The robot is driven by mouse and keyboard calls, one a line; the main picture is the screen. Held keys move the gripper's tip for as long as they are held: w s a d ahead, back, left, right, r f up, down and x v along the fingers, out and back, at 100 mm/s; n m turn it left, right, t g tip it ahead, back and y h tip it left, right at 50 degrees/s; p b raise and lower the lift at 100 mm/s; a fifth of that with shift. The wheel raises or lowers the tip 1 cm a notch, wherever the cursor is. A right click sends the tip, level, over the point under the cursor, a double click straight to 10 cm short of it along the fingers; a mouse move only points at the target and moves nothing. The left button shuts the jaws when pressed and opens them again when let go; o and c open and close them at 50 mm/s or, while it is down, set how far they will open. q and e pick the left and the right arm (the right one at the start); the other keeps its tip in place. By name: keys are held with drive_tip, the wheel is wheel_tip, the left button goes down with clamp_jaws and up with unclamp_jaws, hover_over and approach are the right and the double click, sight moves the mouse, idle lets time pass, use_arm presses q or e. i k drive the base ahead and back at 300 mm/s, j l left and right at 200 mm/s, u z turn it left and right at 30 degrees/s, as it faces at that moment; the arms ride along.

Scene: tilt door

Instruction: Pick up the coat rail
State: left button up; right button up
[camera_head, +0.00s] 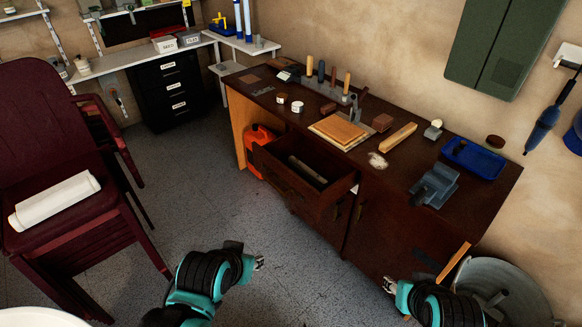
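I cannot single out a coat rail for sure. A wooden bar (398,137) lies on the dark workbench, and a flat wooden strip (454,262) leans at the metal bucket near the lower right. My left gripper (259,263) is low in front of the bench, over the floor and apart from everything. My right gripper (389,285) is low in front of the cabinet door, left of the strip. Neither visibly holds anything; both are too small to show whether their fingers are apart.
The dark workbench (405,185) has an open drawer (305,172) jutting out. It carries a vise (435,186), a blue tray (473,158) and tools. A metal bucket (530,285) stands lower right. Stacked maroon chairs (40,130) stand left. The middle floor (195,190) is clear.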

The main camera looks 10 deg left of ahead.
sight(321, 183)
drive_tip(key=i+j+z, duration=1.1)
drive_tip(key=k, duration=0.1)
